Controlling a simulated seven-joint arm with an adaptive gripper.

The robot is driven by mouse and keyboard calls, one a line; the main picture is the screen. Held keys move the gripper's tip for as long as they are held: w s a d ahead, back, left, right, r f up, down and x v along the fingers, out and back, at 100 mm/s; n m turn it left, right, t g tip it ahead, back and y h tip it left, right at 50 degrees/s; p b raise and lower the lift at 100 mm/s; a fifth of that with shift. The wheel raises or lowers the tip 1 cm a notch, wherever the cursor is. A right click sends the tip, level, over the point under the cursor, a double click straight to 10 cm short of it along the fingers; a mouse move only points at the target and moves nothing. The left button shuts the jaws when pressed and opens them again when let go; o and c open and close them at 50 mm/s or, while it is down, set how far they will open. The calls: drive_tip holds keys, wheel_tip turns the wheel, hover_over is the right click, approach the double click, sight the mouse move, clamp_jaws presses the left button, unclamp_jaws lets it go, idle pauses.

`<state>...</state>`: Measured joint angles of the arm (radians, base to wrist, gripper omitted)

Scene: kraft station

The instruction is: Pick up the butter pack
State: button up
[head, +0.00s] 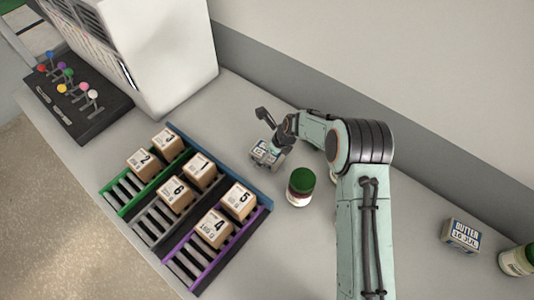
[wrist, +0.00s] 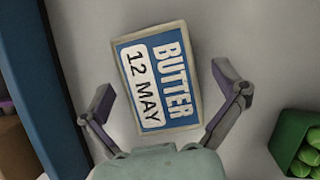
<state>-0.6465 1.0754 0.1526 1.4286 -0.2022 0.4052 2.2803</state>
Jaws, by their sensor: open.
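A butter pack (wrist: 158,78) with a blue label reading "BUTTER 12 MAY" lies in the wrist view between and beyond my open fingers. In the head view this pack (head: 264,155) is on the counter right of the numbered boxes, partly hidden by my gripper. My gripper (wrist: 165,88) is open, with a finger on each side of the pack's near part and no visible grip on it. In the head view my gripper (head: 270,133) is over the pack. A second butter pack (head: 461,236), reading "BUTTER 10 JUL", stands at the far right.
A green-lidded jar (head: 300,186) stands close right of the near pack. Another jar (head: 518,260) is at the right edge. Coloured racks (head: 160,238) with several numbered boxes lie left. A white machine (head: 165,60) and lever panel (head: 75,100) are at the back left.

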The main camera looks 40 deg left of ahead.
drive_tip(key=c, duration=1.3)
